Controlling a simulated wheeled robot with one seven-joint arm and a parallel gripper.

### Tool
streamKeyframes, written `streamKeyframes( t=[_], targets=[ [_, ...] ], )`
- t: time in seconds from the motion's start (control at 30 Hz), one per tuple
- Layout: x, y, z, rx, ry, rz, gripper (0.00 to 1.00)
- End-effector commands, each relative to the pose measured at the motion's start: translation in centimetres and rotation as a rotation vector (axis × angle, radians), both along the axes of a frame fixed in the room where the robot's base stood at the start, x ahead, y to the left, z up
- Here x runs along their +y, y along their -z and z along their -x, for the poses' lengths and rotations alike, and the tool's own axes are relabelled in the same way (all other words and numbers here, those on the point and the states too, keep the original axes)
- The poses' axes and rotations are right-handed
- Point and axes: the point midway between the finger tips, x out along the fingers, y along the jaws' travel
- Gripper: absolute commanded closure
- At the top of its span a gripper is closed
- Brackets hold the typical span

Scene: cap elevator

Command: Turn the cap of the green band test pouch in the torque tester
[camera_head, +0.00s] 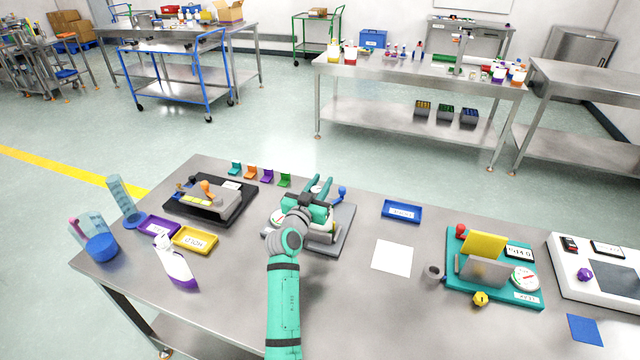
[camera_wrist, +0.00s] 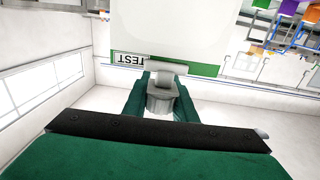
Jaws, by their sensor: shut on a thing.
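The torque tester (camera_head: 344,222) is a grey device on the steel table, in the middle of the head view. My arm and gripper cover much of it. My gripper (camera_head: 320,186) is over it. In the wrist view, the white test pouch with a green band (camera_wrist: 205,70) and an upside-down TEST label fills the upper middle. A grey cap (camera_wrist: 162,92) shows below the band, between the fingers of my gripper (camera_wrist: 160,104), which are shut on it. I cannot tell how far the cap is turned. The pouch cannot be made out clearly in the head view.
A dark-based fixture (camera_head: 212,203) stands left of the tester. Purple (camera_head: 160,227) and yellow HOLD (camera_head: 195,240) trays and a spray bottle (camera_head: 176,265) are near it. A blue tray (camera_head: 402,211) and white sheet (camera_head: 391,257) lie right, before a teal fixture (camera_head: 500,285).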

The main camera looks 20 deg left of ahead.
Motion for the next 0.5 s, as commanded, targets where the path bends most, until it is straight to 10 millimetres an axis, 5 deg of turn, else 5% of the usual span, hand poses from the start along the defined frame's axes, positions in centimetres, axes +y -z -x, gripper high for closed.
streamKeyframes(
  t=[0.37,0.4,0.5],
  targets=[
    [0.32,0.16,0.11,0.003,-0.002,0.001,0.98],
    [0.33,0.15,0.11,0.003,-0.002,0.001,0.66],
    [0.29,0.12,0.09,0.002,-0.002,0.001,0.56]
  ],
)
